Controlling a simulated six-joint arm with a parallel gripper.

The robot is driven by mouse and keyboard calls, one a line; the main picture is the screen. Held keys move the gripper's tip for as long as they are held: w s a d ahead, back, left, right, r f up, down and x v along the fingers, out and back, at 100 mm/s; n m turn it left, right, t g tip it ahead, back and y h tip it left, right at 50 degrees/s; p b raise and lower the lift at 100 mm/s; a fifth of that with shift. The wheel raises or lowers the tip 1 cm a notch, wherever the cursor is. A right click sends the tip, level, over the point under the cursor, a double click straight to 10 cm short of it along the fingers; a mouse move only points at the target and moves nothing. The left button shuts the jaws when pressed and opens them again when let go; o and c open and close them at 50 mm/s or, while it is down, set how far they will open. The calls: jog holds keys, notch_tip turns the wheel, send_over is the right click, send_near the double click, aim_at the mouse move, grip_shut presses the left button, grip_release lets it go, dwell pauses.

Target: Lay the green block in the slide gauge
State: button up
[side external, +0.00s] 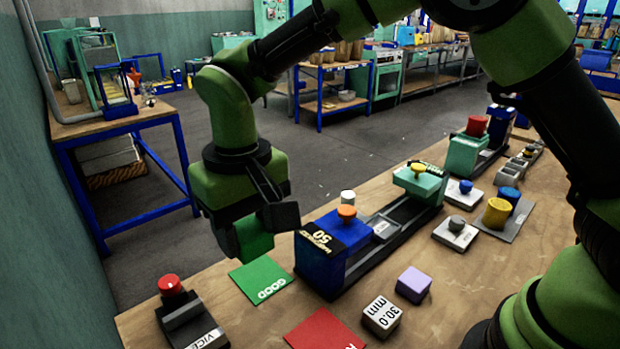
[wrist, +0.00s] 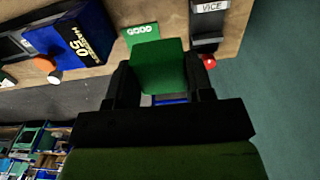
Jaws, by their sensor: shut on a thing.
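My gripper (side external: 262,222) is shut on the green block (side external: 253,240), at the table's far left edge, near the green GOOD mat (side external: 262,280). In the wrist view the green block (wrist: 160,66) sits between the two dark fingers (wrist: 162,88), in front of the GOOD mat (wrist: 140,30). To the right of the gripper stands a blue device marked 50 (side external: 325,250), with an orange knob, a dark rail (side external: 400,222) and a teal sliding part (side external: 418,185). I see no label reading slide gauge, so I cannot tell surely which device it is.
A device labelled VICE (side external: 190,320) with a red knob is at front left. A red mat (side external: 325,330), a 30.0 mm block (side external: 381,316) and a purple block (side external: 413,284) lie in front. Teal and red apparatus (side external: 470,145) and button pads (side external: 456,232) stand further right.

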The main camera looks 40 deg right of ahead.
jog(key=s+a, duration=1)
jog(key=a, duration=0.2)
notch_tip(320, 180, down, 9)
jog(key=shift+w+d, duration=0.35)
jog(key=shift+f, duration=2.95)
jog(key=shift+f, duration=0.75)
